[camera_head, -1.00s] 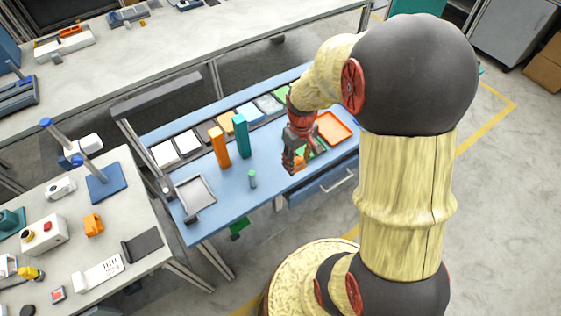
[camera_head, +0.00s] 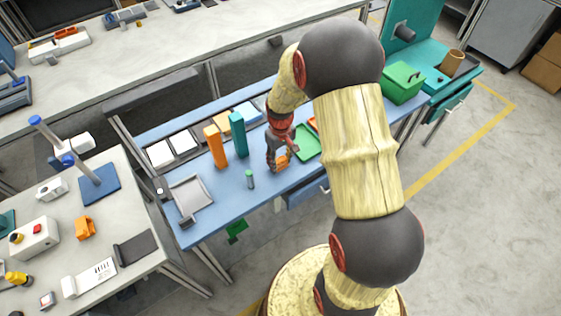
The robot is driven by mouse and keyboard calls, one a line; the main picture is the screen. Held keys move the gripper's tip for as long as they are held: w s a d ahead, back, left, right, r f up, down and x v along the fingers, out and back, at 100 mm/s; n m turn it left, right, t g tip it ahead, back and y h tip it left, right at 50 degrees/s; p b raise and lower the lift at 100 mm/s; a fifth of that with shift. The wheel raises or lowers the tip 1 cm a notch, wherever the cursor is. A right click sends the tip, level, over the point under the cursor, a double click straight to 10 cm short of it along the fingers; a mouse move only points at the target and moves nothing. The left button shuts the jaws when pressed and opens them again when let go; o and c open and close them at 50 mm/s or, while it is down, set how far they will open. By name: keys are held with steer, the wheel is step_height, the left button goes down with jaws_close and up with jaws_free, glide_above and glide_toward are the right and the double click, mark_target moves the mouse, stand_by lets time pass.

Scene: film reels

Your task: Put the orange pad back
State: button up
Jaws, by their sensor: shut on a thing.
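My gripper (camera_head: 280,160) is over the right part of the blue bench (camera_head: 213,222), shut on a small orange piece. This piece, the orange pad (camera_head: 283,163), shows only partly between the dark fingers. I cannot tell whether it touches the bench top. A row of pale pads (camera_head: 183,142) lies in a dark rack along the back of the bench. The right end of the row is hidden behind my arm. A green tray (camera_head: 308,142) lies just right of my gripper, and a sliver of an orange tray (camera_head: 312,123) shows behind it.
An orange block (camera_head: 215,146) and a teal block (camera_head: 238,135) stand upright left of my gripper. A grey tray (camera_head: 190,194) lies at the left end. A green box (camera_head: 403,83) stands at the right.

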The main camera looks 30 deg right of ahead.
steer(key=o, duration=1)
steer(key=shift+f, duration=0.1)
step_height(320, 180, up, 12)
steer(key=p, duration=0.3)
step_height(320, 180, up, 8)
steer(key=t, duration=0.1)
glide_above(280, 161)
steer(key=s+a, duration=0.2)
steer(key=a, duration=0.1)
steer(key=s+a+r+t, duration=0.1)
steer(key=s+a+r, duration=0.2)
steer(key=s+r, duration=0.2)
steer(key=s+a+r+t, duration=0.2)
steer(key=s+a+r, duration=0.2)
steer(key=s, duration=0.2)
steer(key=s+a+r+t, duration=0.1)
steer(key=s+a+r, duration=0.3)
steer(key=s+r, duration=0.1)
steer(key=shift+s+r+t, duration=0.3)
steer(key=shift+s+r, duration=0.05)
steer(key=shift+s, duration=0.5)
